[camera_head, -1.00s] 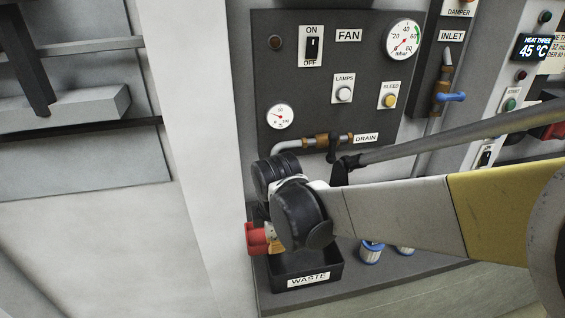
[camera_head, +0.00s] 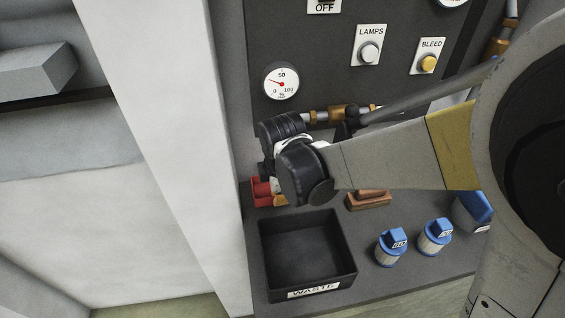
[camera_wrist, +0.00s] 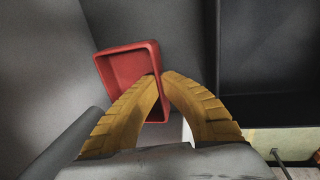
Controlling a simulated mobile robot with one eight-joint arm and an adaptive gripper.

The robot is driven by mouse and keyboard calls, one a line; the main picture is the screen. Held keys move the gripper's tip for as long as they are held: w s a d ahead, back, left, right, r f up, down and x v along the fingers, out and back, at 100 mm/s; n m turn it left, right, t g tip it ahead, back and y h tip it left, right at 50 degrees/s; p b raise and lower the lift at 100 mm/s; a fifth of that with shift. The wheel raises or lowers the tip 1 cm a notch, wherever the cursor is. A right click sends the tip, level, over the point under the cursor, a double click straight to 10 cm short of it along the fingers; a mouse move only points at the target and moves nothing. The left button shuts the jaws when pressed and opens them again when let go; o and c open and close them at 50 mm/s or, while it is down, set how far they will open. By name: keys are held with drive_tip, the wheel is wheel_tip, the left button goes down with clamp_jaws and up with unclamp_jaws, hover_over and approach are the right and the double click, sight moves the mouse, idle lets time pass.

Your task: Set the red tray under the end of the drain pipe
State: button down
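The red tray (camera_head: 261,190) is at the left end of my gripper (camera_head: 279,199), close to the back panel and just behind the black waste box. In the wrist view the small, open red tray (camera_wrist: 126,68) lies at the fingertips, and its near wall shows between them. My gripper's yellow fingers (camera_wrist: 163,76) are nearly together and appear shut on that wall. The drain pipe's brass and grey fittings (camera_head: 322,116) show on the panel above my wrist. The pipe's open end is hidden behind my wrist. I cannot tell whether the tray touches the shelf.
The black box marked WASTE (camera_head: 307,293) stands on the shelf in front of the tray. To its right are a brown block (camera_head: 369,201) and blue-capped canisters (camera_head: 391,249). A white post (camera_head: 170,120) bounds the left side. A round gauge (camera_head: 281,83) is above.

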drive_tip(key=x, duration=0.1)
drive_tip(key=b+x, duration=0.1)
drive_tip(key=x, duration=0.1)
drive_tip(key=shift+s+f, duration=0.2)
drive_tip(key=shift+r, duration=0.15)
drive_tip(key=c, duration=1.6)
unclamp_jaws()
drive_tip(key=shift+d, duration=0.1)
